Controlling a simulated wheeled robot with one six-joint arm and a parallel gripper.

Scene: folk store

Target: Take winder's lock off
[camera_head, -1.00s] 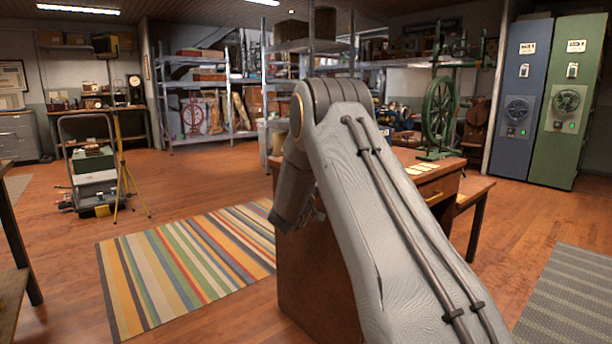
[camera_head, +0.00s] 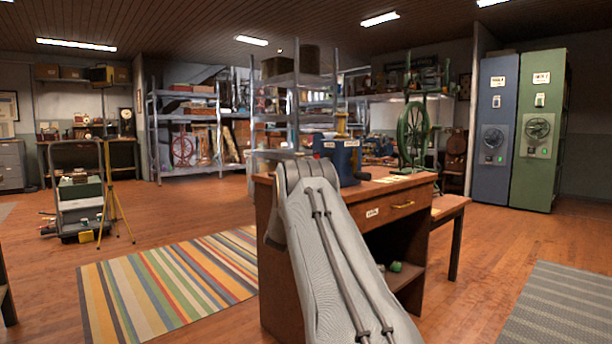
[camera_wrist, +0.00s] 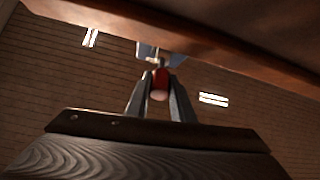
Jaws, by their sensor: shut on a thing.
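In the wrist view, my gripper (camera_wrist: 158,88) is shut on a small red piece (camera_wrist: 161,76) with a pale rounded end. I cannot tell for certain that it is the winder's lock. A blue device (camera_head: 341,158) with a pale label stands on the wooden desk, behind my arm's upper joint in the head view. A blue-grey part (camera_wrist: 150,51) shows just beyond the red piece in the wrist view; whether the two touch is unclear. My gripper is hidden in the head view.
The wooden desk (camera_head: 352,195) stands close in front, with a drawer and an open shelf. A green spinning wheel (camera_head: 413,135) stands on its right part. A wooden edge (camera_wrist: 200,50) crosses the wrist view.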

